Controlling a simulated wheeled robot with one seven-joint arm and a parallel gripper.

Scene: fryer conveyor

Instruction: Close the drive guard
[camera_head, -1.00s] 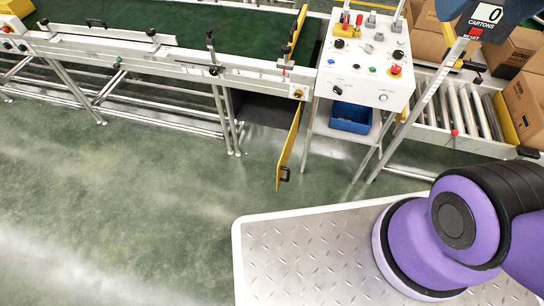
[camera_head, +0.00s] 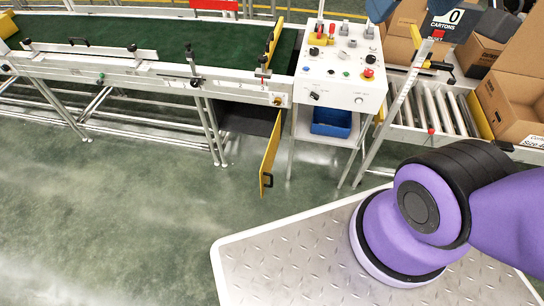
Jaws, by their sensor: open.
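The drive guard (camera_head: 270,150) is a yellow panel below the right end of the green conveyor (camera_head: 150,40). It stands swung open, sticking out toward me from the frame, with a black handle (camera_head: 267,180) near its lower free edge. A dark opening (camera_head: 247,121) shows to its left under the conveyor. My gripper is outside the picture; only my purple arm shows at the lower right, well apart from the guard.
A white control panel (camera_head: 342,62) with buttons stands right of the guard, with a blue bin (camera_head: 331,122) on the shelf below. A roller conveyor (camera_head: 440,110) and cardboard cartons (camera_head: 515,100) lie farther right. The green floor (camera_head: 130,215) before the guard is clear.

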